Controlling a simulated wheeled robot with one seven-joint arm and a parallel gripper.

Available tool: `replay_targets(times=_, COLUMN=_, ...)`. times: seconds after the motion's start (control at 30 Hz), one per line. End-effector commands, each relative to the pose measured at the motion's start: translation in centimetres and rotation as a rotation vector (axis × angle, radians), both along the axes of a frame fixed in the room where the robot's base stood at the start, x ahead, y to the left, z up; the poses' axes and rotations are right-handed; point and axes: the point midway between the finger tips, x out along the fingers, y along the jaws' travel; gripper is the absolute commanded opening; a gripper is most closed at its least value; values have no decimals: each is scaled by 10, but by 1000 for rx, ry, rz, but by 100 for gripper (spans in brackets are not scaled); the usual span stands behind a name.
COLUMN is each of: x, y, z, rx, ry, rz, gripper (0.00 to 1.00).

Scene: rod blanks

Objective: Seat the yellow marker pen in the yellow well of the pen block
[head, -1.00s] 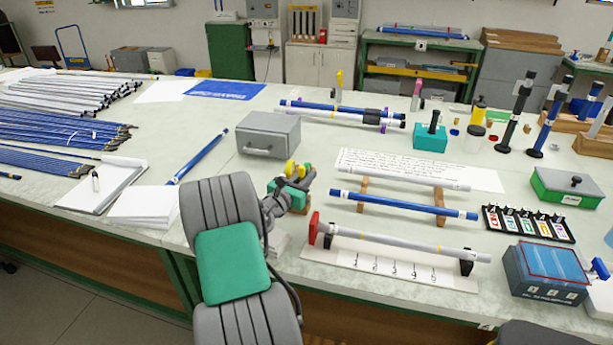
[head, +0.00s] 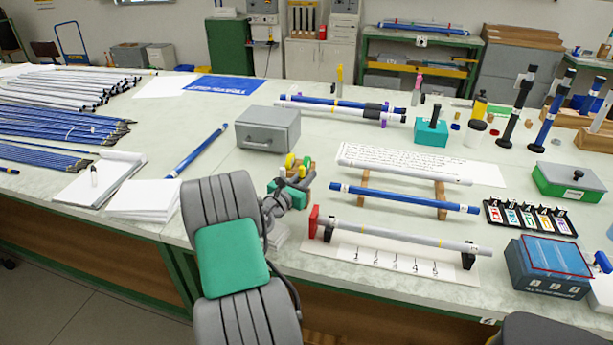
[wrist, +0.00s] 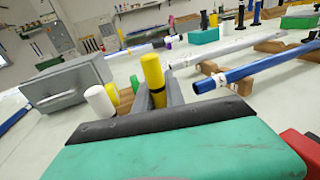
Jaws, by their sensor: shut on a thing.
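The yellow marker pen (wrist: 153,76) stands upright between the grey fingers of my gripper (wrist: 158,96) in the wrist view; the gripper is shut on it. Its lower end is hidden behind the fingers and the green palm. A small brown block (wrist: 125,98), which looks like the pen block, is just behind and left of the fingers, with a white pen (wrist: 100,102) beside it. In the head view my gripper (head: 304,182) is over the bench, close to yellow and green pieces there. I cannot make out the yellow well, or whether the pen touches the block.
A grey box (head: 267,130) stands behind and left of my gripper. White papers (head: 143,199) lie left.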

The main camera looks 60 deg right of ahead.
Motion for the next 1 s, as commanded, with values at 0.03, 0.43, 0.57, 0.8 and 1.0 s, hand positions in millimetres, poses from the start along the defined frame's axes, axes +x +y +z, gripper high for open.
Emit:
replay_targets(times=0.03, x=0, y=0, z=-2, rx=0, ry=0, rz=0, gripper=0)
replay_targets(times=0.43, x=0, y=0, z=-12, rx=-1, ry=-1, rz=0, gripper=0)
replay_targets(times=0.57, x=0, y=0, z=-15, rx=0, ry=-1, rz=0, gripper=0)
replay_targets(times=0.8, x=0, y=0, z=-14, rx=0, ry=-1, rz=0, gripper=34)
replay_targets(times=1.0, x=0, y=0, z=-14, rx=0, ry=-1, rz=0, gripper=40)
